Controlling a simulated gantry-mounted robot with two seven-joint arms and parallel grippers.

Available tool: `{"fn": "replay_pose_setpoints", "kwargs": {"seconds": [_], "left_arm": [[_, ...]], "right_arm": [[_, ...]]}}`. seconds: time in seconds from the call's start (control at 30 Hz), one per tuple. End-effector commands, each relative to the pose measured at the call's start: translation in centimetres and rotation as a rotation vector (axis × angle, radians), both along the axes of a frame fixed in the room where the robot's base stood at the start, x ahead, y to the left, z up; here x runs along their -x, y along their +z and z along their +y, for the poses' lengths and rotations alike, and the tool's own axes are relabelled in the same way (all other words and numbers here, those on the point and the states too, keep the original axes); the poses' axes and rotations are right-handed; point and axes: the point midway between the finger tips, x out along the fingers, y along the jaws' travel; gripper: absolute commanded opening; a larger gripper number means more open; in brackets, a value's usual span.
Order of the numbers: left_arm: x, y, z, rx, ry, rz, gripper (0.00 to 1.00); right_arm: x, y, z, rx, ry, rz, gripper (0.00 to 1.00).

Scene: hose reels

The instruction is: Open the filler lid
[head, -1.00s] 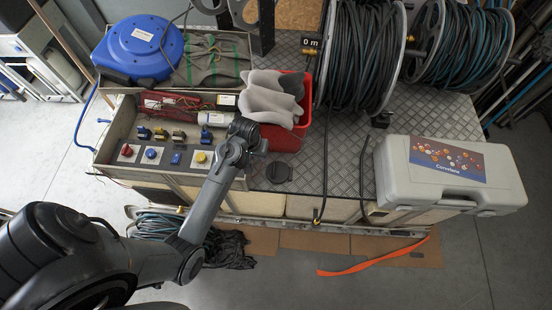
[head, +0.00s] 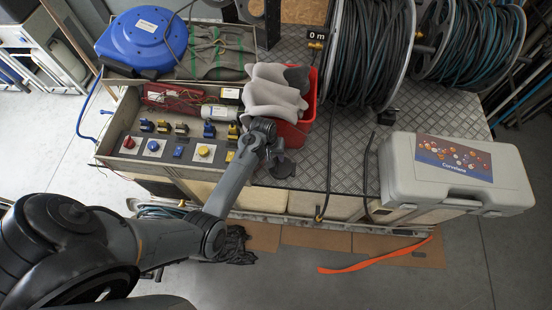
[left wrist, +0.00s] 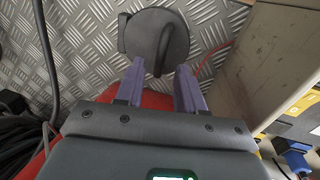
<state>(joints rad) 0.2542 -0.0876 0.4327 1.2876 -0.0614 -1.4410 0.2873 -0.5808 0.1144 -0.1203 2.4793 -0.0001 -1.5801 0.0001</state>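The filler lid is a dark round disc on the diamond-plate deck, in front of the red bin; it shows in the head view (head: 284,169) and larger in the left wrist view (left wrist: 145,36). It looks shut and flat, with a raised curved handle across its near part. My left gripper (left wrist: 159,76) is open and empty, its two fingers pointing at the lid with the handle between their lines. In the head view the left gripper (head: 272,153) hangs over the lid's far left side and hides part of it. Contact cannot be told. My right gripper is not in view.
A red bin (head: 303,128) with grey cloth stands just behind the lid. A socket panel (head: 160,150) lies left of it. A black hose (head: 327,165) runs down on the right, before the light grey case (head: 455,180). Bare deck (head: 303,176) lies between lid and hose.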

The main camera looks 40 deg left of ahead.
Motion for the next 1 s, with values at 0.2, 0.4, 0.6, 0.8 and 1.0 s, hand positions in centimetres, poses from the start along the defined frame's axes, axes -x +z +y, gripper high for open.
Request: {"fn": "replay_pose_setpoints", "kwargs": {"seconds": [0.2, 0.4, 0.6, 0.8, 1.0], "left_arm": [[-0.2, -1.5, -0.2, -0.001, -0.001, -0.001, 0.38], [-0.2, -1.7, -0.3, -0.001, -0.001, -0.001, 0.38], [-0.2, -1.7, -0.3, -0.001, -0.001, -0.001, 0.27], [-0.2, -1.7, -0.3, -0.001, 0.000, -0.001, 0.00], [-0.2, -1.7, -0.3, -0.001, 0.000, -0.001, 0.00]], "right_arm": [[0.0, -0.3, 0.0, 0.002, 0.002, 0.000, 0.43], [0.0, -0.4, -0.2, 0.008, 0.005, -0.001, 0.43], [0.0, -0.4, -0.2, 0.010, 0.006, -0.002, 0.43], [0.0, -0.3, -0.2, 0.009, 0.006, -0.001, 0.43], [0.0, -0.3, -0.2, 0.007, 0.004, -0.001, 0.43]]}}
